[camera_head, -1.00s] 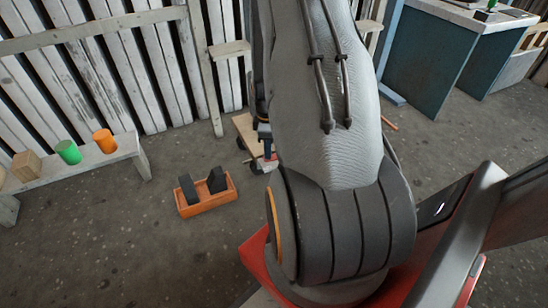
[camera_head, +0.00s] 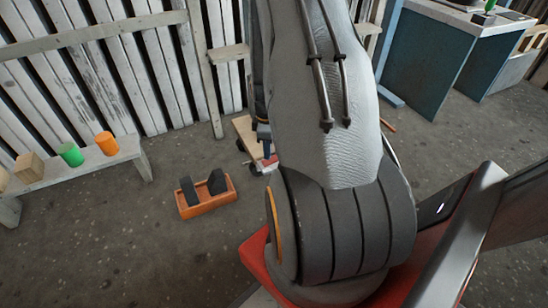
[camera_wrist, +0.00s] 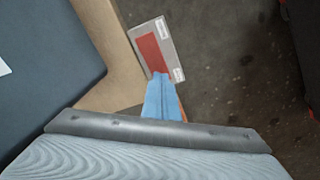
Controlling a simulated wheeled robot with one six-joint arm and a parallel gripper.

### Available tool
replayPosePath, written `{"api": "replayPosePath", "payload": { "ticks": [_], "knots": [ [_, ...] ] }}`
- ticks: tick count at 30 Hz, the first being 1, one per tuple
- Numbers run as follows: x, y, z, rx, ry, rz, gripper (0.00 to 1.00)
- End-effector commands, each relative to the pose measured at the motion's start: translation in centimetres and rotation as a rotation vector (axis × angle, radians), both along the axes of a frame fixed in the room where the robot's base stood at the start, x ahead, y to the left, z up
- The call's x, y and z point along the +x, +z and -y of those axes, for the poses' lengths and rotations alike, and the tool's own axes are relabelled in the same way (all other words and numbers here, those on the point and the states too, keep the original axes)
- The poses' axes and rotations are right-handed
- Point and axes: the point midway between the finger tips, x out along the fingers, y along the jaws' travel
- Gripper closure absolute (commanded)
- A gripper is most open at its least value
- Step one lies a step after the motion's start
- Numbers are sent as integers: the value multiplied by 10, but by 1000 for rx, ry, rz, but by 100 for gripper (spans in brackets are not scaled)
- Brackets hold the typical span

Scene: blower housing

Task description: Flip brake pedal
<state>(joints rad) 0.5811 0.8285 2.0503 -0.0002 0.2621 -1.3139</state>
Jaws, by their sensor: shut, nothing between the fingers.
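A flat grey plate with a red patch and small white labels (camera_wrist: 152,46) shows in the wrist view, beside the tan wooden edge of a platform; it may be the brake pedal, but I cannot tell for sure. In the head view a small red part (camera_head: 270,160) sits low at the platform's near end, partly hidden by my arm. My gripper (camera_wrist: 161,80) shows as blue fingers, shut and empty, with its tips at the lower end of the plate; contact is unclear.
The wooden platform (camera_head: 243,128) stands on casters and is largely hidden by my arm. An orange tray with two black blocks (camera_head: 207,207) lies on the floor to its left. A bench (camera_head: 128,150) holds several coloured blocks. Blue-grey cabinets (camera_head: 425,75) stand right. Open floor lies lower left.

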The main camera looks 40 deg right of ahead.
Motion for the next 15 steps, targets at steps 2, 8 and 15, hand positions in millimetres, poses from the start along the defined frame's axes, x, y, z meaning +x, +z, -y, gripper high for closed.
{"api": "replayPosePath", "payload": {
  "ticks": [2, 8, 15],
  "knots": [
    [-1, 8, 0, 0, 0, 0, 100],
    [-1, 21, 0, 0, 0, 0, 100],
    [-1, 37, 0, 0, 1, 0, 100]
  ]
}}
